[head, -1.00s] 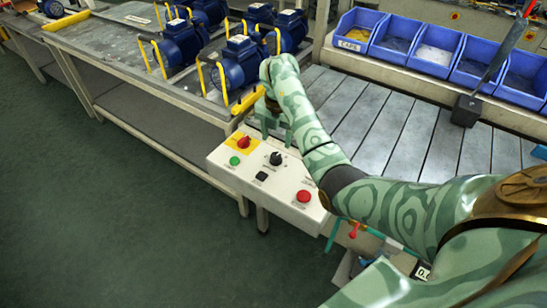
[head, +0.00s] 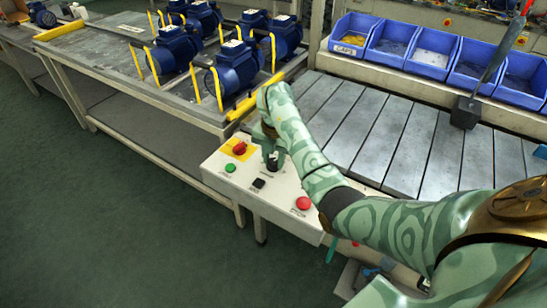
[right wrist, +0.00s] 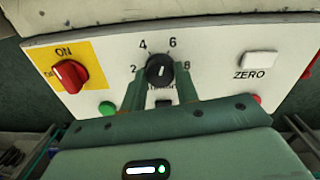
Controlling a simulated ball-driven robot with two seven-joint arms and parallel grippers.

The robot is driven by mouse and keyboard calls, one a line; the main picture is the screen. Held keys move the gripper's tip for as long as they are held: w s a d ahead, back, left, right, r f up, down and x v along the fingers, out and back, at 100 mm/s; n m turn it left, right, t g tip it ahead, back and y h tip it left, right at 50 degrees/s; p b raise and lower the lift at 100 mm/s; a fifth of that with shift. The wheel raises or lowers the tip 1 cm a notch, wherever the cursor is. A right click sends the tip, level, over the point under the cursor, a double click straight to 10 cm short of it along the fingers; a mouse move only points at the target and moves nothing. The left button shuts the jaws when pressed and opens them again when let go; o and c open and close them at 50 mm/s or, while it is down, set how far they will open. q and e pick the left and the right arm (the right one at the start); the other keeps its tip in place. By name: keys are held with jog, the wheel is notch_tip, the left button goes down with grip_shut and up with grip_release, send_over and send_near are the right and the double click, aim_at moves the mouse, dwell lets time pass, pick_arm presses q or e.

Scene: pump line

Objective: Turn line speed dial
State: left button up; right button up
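The line speed dial (right wrist: 160,70) is a black round knob on the white control panel (right wrist: 215,70), with the numbers 2, 4, 6 and 8 around it. Its pale mark points roughly upward, between 4 and 6. My right gripper (right wrist: 160,84) is open, with one green finger on each side below the knob. I see gaps between the fingers and the knob, and no clear contact. In the head view my right gripper (head: 271,153) hangs over the dial (head: 272,165) and hides part of it. My left gripper is not in view.
The panel also carries a red switch on a yellow plate (head: 239,148), a green button (head: 230,168), a black button (head: 258,183) and a red button (head: 303,203). Behind are blue pumps (head: 236,68), a slatted conveyor (head: 390,140) and blue bins (head: 430,52).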

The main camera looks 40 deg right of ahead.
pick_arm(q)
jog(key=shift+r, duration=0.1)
pick_arm(e)
jog(key=shift+a+r+n+p, duration=0.1)
jog(key=shift+r+n+p, duration=0.05)
jog(key=shift+n+p, duration=1.45)
jog(key=shift+n, duration=0.3)
jog(key=n+p, duration=0.2)
jog(key=n, duration=0.2)
jog(key=shift+n, duration=0.3)
jog(key=n+p, duration=0.1)
jog(key=n, duration=0.2)
jog(key=shift+n+p, duration=0.3)
jog(key=n+p, duration=0.2)
jog(key=n, duration=0.3)
jog(key=shift+w+g, duration=0.1)
jog(key=shift+g, duration=0.2)
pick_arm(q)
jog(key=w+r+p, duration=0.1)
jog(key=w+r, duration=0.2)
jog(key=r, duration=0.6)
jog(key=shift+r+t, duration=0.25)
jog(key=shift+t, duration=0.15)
pick_arm(e)
jog(key=n, duration=0.4)
jog(key=shift+n, duration=0.5)
